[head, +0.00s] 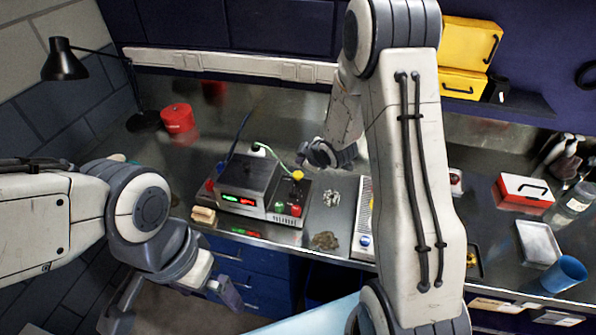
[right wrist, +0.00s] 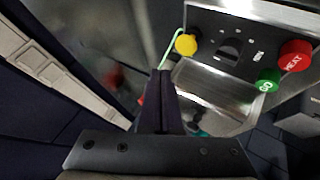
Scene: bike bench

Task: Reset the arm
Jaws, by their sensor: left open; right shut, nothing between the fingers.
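The box's yellow knob (right wrist: 187,44), green button (right wrist: 268,80) and red HEAT button (right wrist: 296,55) are to the right of the fingers. My left gripper (head: 175,300) is open and empty, low in front of the bench edge at the left.
A black lamp (head: 66,66) and a red container (head: 177,118) stand at the back left. A red-and-white case (head: 524,189), a metal tray (head: 538,242) and a blue cup (head: 565,273) are at the right. Blue drawers (head: 238,270) are below.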

